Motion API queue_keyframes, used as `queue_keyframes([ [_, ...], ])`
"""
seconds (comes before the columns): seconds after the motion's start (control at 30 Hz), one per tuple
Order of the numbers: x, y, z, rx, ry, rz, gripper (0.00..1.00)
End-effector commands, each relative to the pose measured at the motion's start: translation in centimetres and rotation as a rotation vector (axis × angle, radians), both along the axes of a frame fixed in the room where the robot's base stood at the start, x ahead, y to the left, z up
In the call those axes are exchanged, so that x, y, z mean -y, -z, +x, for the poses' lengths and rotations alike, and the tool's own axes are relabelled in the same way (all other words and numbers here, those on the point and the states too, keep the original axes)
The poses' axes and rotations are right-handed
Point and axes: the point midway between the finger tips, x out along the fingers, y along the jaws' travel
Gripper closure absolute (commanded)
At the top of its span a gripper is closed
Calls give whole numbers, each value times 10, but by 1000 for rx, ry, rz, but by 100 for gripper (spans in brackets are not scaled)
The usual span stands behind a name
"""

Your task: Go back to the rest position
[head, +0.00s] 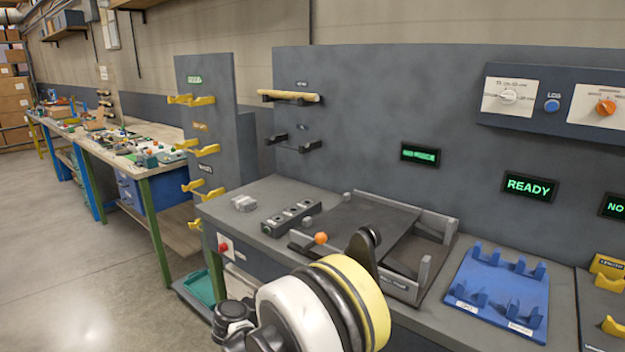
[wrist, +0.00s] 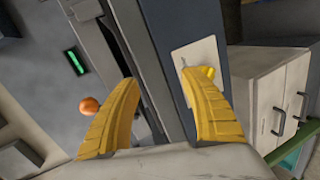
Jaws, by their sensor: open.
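My gripper (wrist: 165,100) shows in the wrist view as two yellow ribbed fingers, spread wide apart with nothing between them. In the head view my arm reaches in from the bottom middle, over the front edge of the grey bench (head: 262,190). The fingertips are hidden there behind my own wrist. An orange ball-like knob (head: 320,238) shows just left of my arm in the head view. An orange ball (wrist: 88,105) also shows beside the left finger in the wrist view.
A dark tray-like fixture (head: 438,238) lies beyond my arm. A blue cradle block (head: 497,290) stands to its right. A wall panel (head: 360,110) with a READY display (head: 529,187) rises behind. Wooden benches (head: 135,147) stand at left, with open floor (head: 70,250) before them.

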Motion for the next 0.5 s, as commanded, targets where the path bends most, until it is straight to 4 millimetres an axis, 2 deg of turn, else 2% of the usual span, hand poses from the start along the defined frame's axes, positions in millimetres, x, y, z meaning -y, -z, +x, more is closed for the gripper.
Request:
queue_keyframes([
  [0.03,22,-19,-2,-29,16,45,47],
  [0.1,47,-41,-7,-70,32,116,47],
  [0.27,104,-83,-38,-144,66,287,47],
  [0.37,135,-104,-67,-176,89,400,47],
  [0.5,172,-126,-118,-202,121,565,47],
])
